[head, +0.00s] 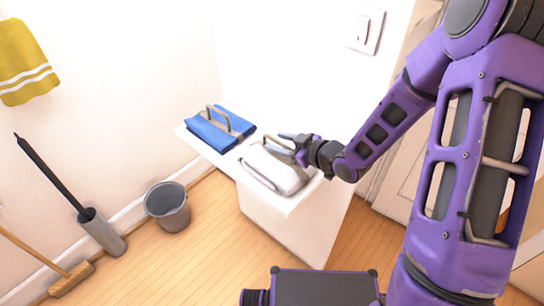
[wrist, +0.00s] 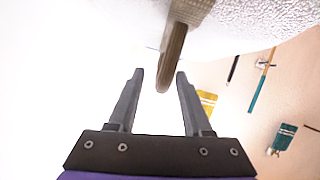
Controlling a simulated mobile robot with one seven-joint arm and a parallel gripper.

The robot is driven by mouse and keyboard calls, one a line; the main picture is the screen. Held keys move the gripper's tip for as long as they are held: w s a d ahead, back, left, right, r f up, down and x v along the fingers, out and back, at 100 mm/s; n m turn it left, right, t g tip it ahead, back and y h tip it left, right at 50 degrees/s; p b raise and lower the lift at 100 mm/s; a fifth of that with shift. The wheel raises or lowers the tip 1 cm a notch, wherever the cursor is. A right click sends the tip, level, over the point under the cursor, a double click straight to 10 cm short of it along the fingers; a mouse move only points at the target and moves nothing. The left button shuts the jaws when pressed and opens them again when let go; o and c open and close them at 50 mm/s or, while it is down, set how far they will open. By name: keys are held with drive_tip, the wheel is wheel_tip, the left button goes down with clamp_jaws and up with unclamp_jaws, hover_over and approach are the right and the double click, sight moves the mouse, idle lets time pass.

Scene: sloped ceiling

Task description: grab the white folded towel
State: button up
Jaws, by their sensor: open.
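The white folded towel (head: 276,166) lies in a metal holder (head: 247,168) on the white counter, toward its right end, in the head view. My gripper (head: 291,143) is at the towel's far right side, close to the holder's upper bar. In the wrist view my gripper (wrist: 158,78) is open with nothing between its fingers. A rounded brownish bar (wrist: 176,55), seemingly part of the holder, hangs just beyond the fingertips. The white textured surface (wrist: 255,22) along the top appears to be the towel. I cannot tell whether the gripper touches it.
A blue folded towel (head: 213,134) in a similar holder lies left on the white counter (head: 190,139). A grey bucket (head: 168,207), a brush in a grey holder (head: 102,233) and a broom (head: 71,279) stand on the floor at left. A yellow towel (head: 24,62) hangs on the wall.

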drive_tip(key=shift+w+a+f, duration=0.15)
drive_tip(key=shift+w+a, duration=0.05)
clamp_jaws()
idle(1.4)
